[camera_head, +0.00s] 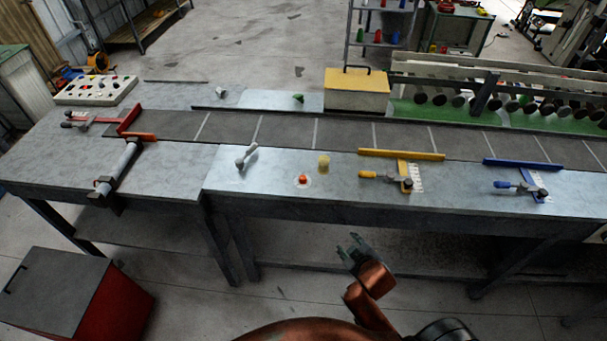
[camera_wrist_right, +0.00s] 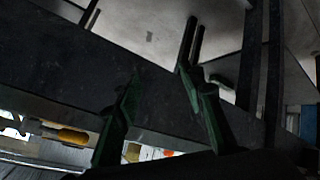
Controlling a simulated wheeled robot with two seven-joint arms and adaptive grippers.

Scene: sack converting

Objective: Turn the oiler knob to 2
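A small orange-red knob (camera_head: 303,179) on a round pale dial sits on the front part of the bench, beside a translucent yellow cup (camera_head: 323,163). I take these to be the oiler; the dial's numbers and the knob's setting are too small to read. In the right wrist view a bit of orange (camera_wrist_right: 170,153) and a yellow patch (camera_wrist_right: 132,153) show at the bottom, partly hidden by a finger. My right gripper (camera_head: 352,248) is in front of the bench, below its front edge and apart from the knob. Its fingers (camera_wrist_right: 158,115) are spread and empty. My left gripper is not in view.
A silver lever (camera_head: 246,157) stands left of the knob. A yellow-handled clamp and guide (camera_head: 402,155) lie to its right, a blue guide (camera_head: 522,164) farther right. The dark conveyor strip (camera_head: 345,134) runs behind. The bench's front edge (camera_head: 400,211) lies between gripper and knob.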

